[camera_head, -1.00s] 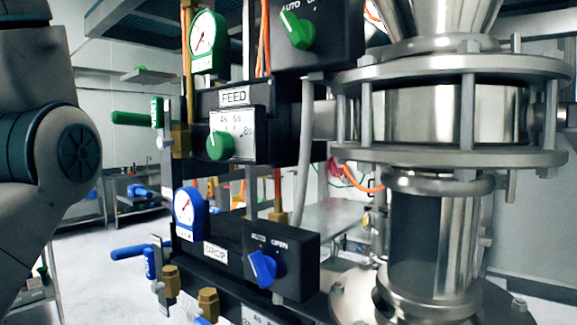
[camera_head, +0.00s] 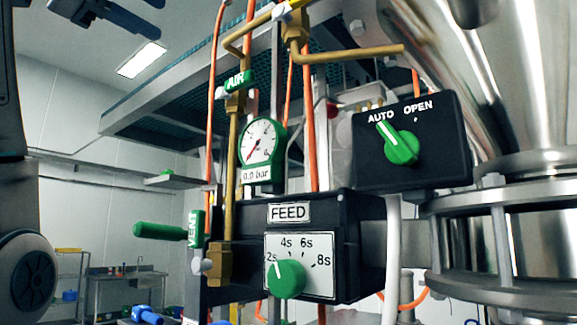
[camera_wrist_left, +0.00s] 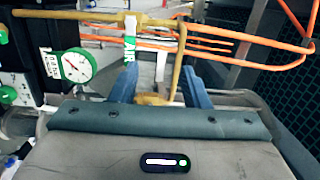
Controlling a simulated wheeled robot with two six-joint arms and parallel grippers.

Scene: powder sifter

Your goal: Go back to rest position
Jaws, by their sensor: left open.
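My left gripper (camera_wrist_left: 159,66) shows in the left wrist view, with its two blue fingers spread apart. Brass piping and a green-and-white AIR tag (camera_wrist_left: 130,42) lie between and beyond the fingers; I cannot tell whether they touch. In the head view only links of my left arm show, at the left edge, and the fingers are out of sight. My right gripper is in neither view.
The black FEED box (camera_head: 358,230) has a green dial (camera_head: 286,280). Above are a gauge (camera_head: 257,145) and a green AUTO/OPEN knob (camera_head: 400,147). A green VENT handle (camera_head: 160,232) sticks out left. A steel vessel (camera_head: 545,90) stands right.

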